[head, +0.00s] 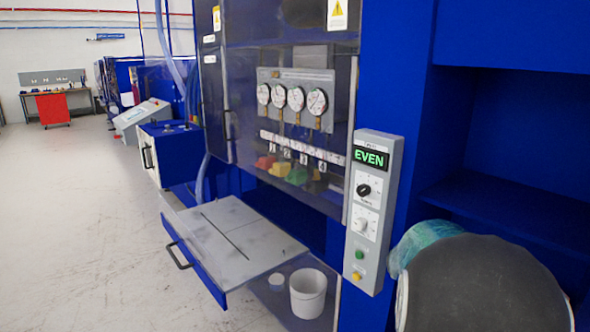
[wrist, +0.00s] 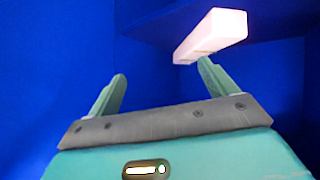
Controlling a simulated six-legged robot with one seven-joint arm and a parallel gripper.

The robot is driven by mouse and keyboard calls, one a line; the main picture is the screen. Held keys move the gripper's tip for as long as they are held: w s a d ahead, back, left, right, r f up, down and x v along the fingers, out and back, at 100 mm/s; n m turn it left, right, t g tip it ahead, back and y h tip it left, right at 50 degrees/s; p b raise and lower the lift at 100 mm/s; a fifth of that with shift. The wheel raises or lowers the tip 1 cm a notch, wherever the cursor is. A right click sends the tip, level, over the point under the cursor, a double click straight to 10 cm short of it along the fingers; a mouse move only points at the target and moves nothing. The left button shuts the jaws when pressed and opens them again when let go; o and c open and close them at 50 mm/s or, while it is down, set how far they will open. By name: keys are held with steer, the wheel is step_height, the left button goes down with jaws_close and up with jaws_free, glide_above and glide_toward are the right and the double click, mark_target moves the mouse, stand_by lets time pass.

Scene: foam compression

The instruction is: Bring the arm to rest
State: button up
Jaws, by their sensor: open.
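My gripper (wrist: 160,72) shows in the wrist view with its two green fingers spread apart and nothing between them. A pale pink-white bar (wrist: 211,36) is just beyond the right fingertip; I cannot tell whether they touch. In the head view, my dark, rounded arm link fills the lower right corner, beside the blue cabinet. My gripper's fingers do not show there.
The control panel (head: 368,215) reads EVEN and has dials and buttons. Gauges (head: 292,99) and coloured foam pieces (head: 298,174) sit behind a clear cover. A drawer (head: 232,243) stands out, with a white bucket (head: 308,294) beside it. Floor at left is clear.

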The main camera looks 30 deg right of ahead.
steer(key=w+a+r+n+t+y, duration=0.1)
steer(key=a+n, duration=0.5)
steer(key=a, duration=0.8)
steer(key=w+a+r+n+t+y, duration=0.1)
steer(key=a+r+n+t+y, duration=0.2)
steer(key=a, duration=1.1)
steer(key=w+a+r+n+t+y, duration=0.1)
steer(key=a+n+t+y, duration=0.4)
steer(key=a+n, duration=0.6)
steer(key=a+t, duration=0.1)
steer(key=a, duration=0.2)
steer(key=shift+a+r, duration=0.4)
